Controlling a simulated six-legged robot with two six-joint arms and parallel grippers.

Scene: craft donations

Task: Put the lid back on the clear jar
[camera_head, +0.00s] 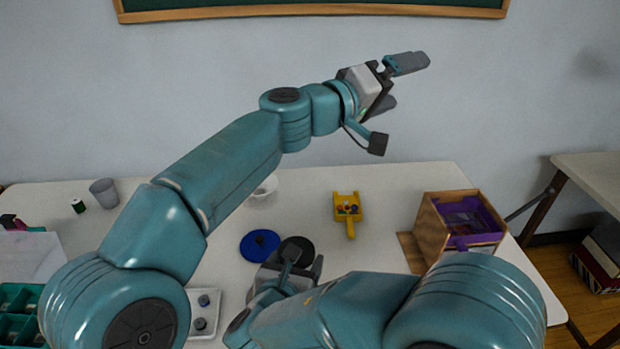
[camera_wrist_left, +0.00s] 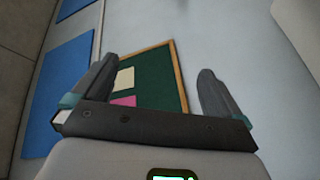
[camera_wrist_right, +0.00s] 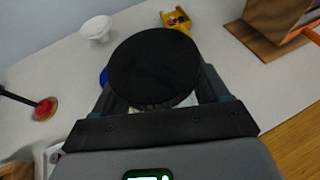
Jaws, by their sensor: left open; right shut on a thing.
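My right gripper (camera_wrist_right: 160,98) is shut on a black round lid (camera_wrist_right: 155,62), which lies broad between the fingers in the right wrist view. A pale strip shows under the lid's near rim; I cannot tell whether it is part of a clear jar. In the head view the black lid (camera_head: 297,246) is at my right gripper (camera_head: 300,266), low over the table beside a blue disc (camera_head: 260,245). I cannot make out a clear jar for certain. My left gripper (camera_head: 398,84) is open and empty, high in front of the wall; its spread fingers show in the left wrist view (camera_wrist_left: 158,88).
On the white table (camera_head: 385,190) are a yellow scoop-like holder (camera_head: 346,208), a wooden box with purple lining (camera_head: 430,235), a white bowl (camera_head: 264,187), a grey cup (camera_head: 103,192) and a green compartment tray (camera_head: 18,300). The table is clear between holder and box.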

